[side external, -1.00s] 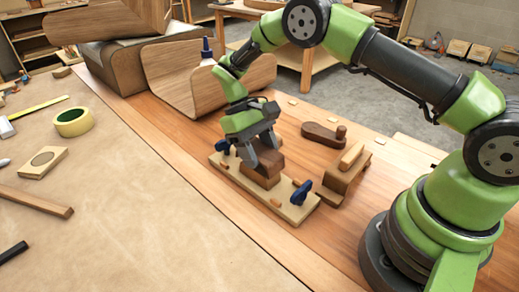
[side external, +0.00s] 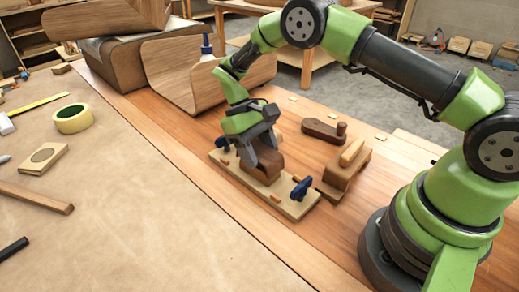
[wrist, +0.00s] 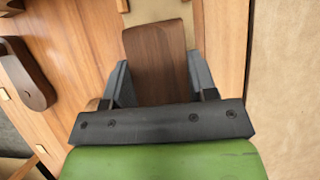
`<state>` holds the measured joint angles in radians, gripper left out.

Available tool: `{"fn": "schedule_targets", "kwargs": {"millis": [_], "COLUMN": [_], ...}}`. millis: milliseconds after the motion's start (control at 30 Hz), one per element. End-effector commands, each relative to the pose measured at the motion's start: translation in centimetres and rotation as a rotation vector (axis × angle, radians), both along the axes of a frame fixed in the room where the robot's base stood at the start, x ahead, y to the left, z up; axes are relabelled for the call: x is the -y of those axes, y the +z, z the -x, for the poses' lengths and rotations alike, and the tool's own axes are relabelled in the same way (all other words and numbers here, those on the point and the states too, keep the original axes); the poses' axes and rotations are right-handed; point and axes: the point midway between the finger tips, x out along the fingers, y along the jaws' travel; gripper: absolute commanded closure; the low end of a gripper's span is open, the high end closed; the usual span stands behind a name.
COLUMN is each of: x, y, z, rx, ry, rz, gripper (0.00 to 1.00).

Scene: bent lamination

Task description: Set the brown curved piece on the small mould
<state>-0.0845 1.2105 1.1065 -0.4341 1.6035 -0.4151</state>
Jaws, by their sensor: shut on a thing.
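The brown curved piece (side external: 267,162) is dark wood with a rounded top. It sits between my gripper's grey fingers, low over the small mould (side external: 298,208), a pale board with blue clamps. My gripper (side external: 260,154) points down and is shut on the piece. In the wrist view the piece (wrist: 155,48) runs away from my gripper (wrist: 156,86), with a finger at each side. The mould's form under the piece is mostly hidden, and I cannot tell whether the piece rests fully on it.
A wooden block plane (side external: 345,168) stands close to the right of the mould, with a flat dark wooden tool (side external: 322,130) behind it. Large bent wood shells (side external: 180,75) stand behind. Tape (side external: 73,119) lies on the brown paper, which is largely clear near the mould.

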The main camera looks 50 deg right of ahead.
Motion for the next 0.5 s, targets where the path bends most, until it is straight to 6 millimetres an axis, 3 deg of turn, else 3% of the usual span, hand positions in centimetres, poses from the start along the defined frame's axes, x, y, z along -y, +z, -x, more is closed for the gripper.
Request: {"fn": "schedule_targets", "kwargs": {"millis": [500], "x": [0.0], "y": [-0.88], "z": [0.03], "rx": [-0.001], "ry": [-0.001], "rz": [0.0], "gripper": [0.7]}}
